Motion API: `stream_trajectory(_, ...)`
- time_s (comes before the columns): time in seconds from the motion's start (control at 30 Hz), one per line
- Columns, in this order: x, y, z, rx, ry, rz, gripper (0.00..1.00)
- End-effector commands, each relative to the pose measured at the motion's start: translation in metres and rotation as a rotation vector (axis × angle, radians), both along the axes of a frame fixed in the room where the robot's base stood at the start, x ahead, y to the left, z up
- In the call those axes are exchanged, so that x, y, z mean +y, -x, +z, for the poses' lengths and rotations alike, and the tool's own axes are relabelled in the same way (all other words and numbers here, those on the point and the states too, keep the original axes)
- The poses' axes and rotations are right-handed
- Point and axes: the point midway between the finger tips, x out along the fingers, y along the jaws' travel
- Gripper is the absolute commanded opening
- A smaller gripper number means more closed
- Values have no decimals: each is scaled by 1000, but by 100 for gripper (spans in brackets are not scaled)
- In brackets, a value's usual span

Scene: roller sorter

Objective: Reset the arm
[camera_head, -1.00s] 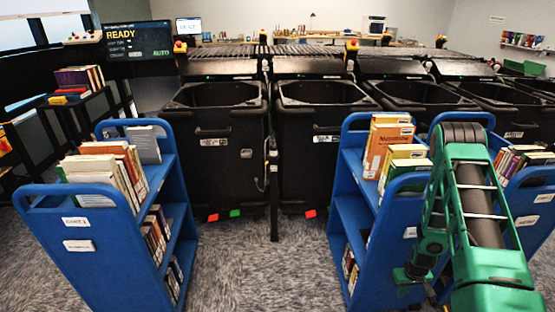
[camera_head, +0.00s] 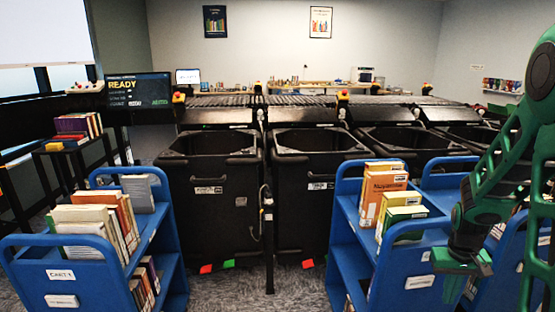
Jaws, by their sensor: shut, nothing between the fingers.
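My green and dark arm fills the right side of the view. It bends down in front of the right-hand blue carts. My gripper (camera_head: 461,264) seems to be the green end piece below the dark wrist, pointing down. It is shut and holds nothing. It hangs in front of the blue book cart (camera_head: 421,264) at right centre. Its fingertips are small and dark, and I cannot make them out clearly. I cannot tell whether it touches the cart.
Another blue cart (camera_head: 85,285) with books stands at left. Black bins (camera_head: 212,215) line up under the roller sorter (camera_head: 270,100). A black post (camera_head: 268,240) stands between two bins. A screen (camera_head: 139,90) reads READY.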

Motion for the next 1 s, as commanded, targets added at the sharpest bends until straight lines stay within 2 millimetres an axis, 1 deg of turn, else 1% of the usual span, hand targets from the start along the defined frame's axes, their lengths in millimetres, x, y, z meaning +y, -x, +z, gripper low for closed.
stream_trajectory(0.03,3,9,17,-6,0,-14,0)
stream_trajectory(0.2,15,46,60,-1,-14,-67,0)
stream_trajectory(0.37,29,83,94,2,-30,-115,0)
stream_trajectory(0.5,42,119,118,3,-48,-158,0)
stream_trajectory(0.7,62,170,143,6,-80,-214,0)
stream_trajectory(0.8,71,192,151,10,-95,-237,0)
stream_trajectory(0.9,77,207,155,11,-107,-253,0)
stream_trajectory(1.0,80,217,157,14,-114,-263,0)
